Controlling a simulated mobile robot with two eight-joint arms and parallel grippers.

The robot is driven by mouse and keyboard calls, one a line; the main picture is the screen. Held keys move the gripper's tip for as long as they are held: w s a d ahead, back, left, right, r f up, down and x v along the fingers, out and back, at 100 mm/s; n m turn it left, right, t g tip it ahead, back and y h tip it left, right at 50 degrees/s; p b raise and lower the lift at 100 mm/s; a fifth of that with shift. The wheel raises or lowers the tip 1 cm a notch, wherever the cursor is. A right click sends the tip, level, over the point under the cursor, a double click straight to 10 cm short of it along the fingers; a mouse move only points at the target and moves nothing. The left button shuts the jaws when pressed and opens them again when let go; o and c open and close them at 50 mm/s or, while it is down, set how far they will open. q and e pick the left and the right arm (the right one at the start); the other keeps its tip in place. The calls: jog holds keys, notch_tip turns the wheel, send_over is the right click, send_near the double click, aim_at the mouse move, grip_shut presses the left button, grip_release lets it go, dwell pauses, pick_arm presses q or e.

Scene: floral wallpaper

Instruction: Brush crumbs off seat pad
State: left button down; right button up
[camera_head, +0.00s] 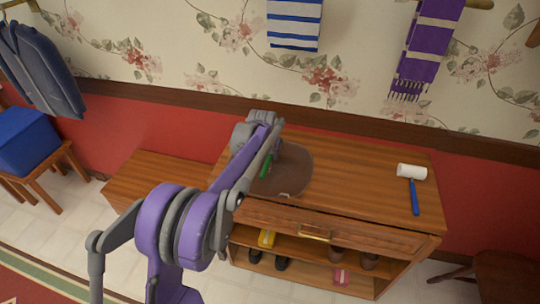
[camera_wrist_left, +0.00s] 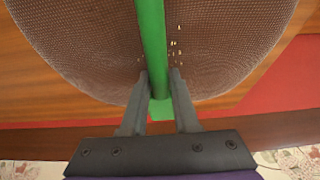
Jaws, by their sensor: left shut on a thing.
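A round brown seat pad (camera_head: 296,170) lies on top of the wooden cabinet, partly hidden by my left arm. In the left wrist view the pad (camera_wrist_left: 235,60) has a woven surface, with several small pale crumbs (camera_wrist_left: 177,43) just right of a green handle. My left gripper (camera_wrist_left: 159,88) is shut on this green handle (camera_wrist_left: 151,45), its fingers on either side of it. The green handle also shows in the head view (camera_head: 266,167) over the pad. Its far end is out of the wrist view, and I cannot tell whether it touches the pad. My right gripper is not in view.
A white roller-like tool with a blue handle (camera_head: 413,188) lies at the right of the cabinet top (camera_head: 365,178). The wood between it and the pad is clear. Shoes and a yellow item (camera_head: 267,238) sit on the shelves below. A lower wooden surface (camera_head: 150,180) adjoins at left.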

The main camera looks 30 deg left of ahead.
aim_at(264, 170)
pick_arm(q)
jog(key=shift+s+d+f+b, duration=0.1)
jog(key=shift+s+d, duration=0.2)
jog(key=shift+s, duration=0.95)
jog(key=shift+s+d+b, duration=0.15)
jog(key=shift+s+d, duration=0.15)
jog(key=shift+s, duration=1)
jog(key=shift+s+d+f+b, duration=0.1)
jog(key=shift+s+d, duration=0.2)
jog(key=shift+s, duration=0.95)
jog(key=shift+s+d+r, duration=0.1)
jog(key=shift+s+d, duration=0.15)
jog(key=shift+s, duration=0.75)
jog(key=shift+s+d+r, duration=0.1)
jog(key=shift+s+d, duration=0.15)
jog(key=shift+s, duration=0.7)
jog(key=shift+r+p, duration=2.3)
jog(key=shift+r, duration=0.7)
notch_tip(264, 170, up, 3)
jog(key=shift+w+f+p, duration=0.1)
jog(key=shift+p, duration=0.85)
